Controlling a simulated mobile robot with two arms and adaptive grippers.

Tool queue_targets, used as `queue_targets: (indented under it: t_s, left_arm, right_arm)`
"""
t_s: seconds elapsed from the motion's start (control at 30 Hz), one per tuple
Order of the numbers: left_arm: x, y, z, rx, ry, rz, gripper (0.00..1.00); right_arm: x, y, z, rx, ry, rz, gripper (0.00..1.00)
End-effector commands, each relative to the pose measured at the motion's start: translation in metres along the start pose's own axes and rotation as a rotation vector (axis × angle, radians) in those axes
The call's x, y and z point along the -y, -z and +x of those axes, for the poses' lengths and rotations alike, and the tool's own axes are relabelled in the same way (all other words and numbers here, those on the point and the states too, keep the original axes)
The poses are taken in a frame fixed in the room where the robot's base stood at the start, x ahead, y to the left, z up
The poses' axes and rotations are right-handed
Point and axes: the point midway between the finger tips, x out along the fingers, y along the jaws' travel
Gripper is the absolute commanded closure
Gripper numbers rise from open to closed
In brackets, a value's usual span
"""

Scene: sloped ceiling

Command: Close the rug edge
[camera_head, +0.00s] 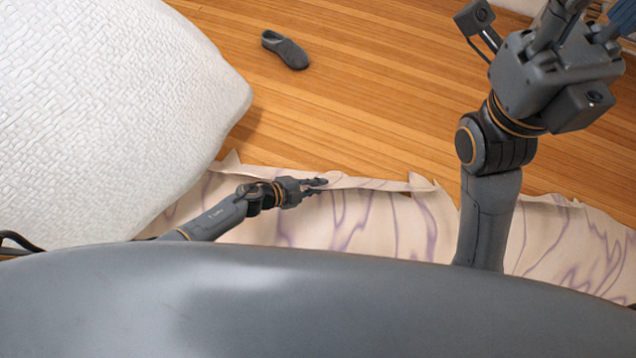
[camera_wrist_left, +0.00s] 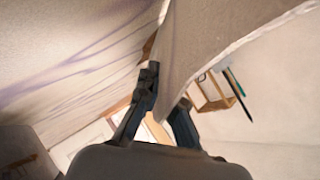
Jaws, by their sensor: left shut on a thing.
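The rug (camera_head: 350,225) is beige with purple streaks and lies on the wood floor, with a wavy, partly raised far edge. My left gripper (camera_head: 318,184) is shut on this edge near its middle. In the left wrist view, a fold of the rug (camera_wrist_left: 205,40) rises between the two fingers of my left gripper (camera_wrist_left: 165,105). My right gripper (camera_head: 580,12) is high at the top right, away from the rug. Its fingertips are cut off by the frame, so its opening does not show. My own body hides the rug's near part.
A white woven pouf-like piece (camera_head: 110,110) fills the left side and borders the rug. A dark grey shoe (camera_head: 286,50) lies on the wood floor (camera_head: 370,90) beyond the rug. The floor between shoe and rug is clear.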

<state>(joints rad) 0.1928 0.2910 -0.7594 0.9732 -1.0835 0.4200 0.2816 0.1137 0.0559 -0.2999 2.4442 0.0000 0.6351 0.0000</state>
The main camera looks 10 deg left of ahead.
Motion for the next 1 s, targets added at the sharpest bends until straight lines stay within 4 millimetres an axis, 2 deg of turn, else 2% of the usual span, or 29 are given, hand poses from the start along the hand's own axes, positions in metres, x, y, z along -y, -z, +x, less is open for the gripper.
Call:
queue_targets:
  t_s: [0.03, 0.3, 0.97, 1.0]
  left_arm:
    - [0.021, 0.0, 0.0, 0.002, 0.022, 0.009, 1.0]
    - [0.041, -0.005, 0.005, 0.006, 0.03, 0.01, 1.0]
    - [0.048, -0.006, 0.009, 0.003, 0.032, 0.012, 1.0]
    - [0.048, -0.005, 0.009, 0.002, 0.032, 0.012, 0.79]
  right_arm:
    - [-0.001, -0.001, 0.001, 0.011, -0.004, 0.001, 0.6]
    - [-0.001, -0.003, -0.005, 0.035, -0.014, 0.005, 0.6]
    - [-0.001, -0.003, -0.008, 0.043, -0.017, 0.006, 0.6]
    - [-0.001, -0.003, -0.008, 0.043, -0.017, 0.006, 0.6]
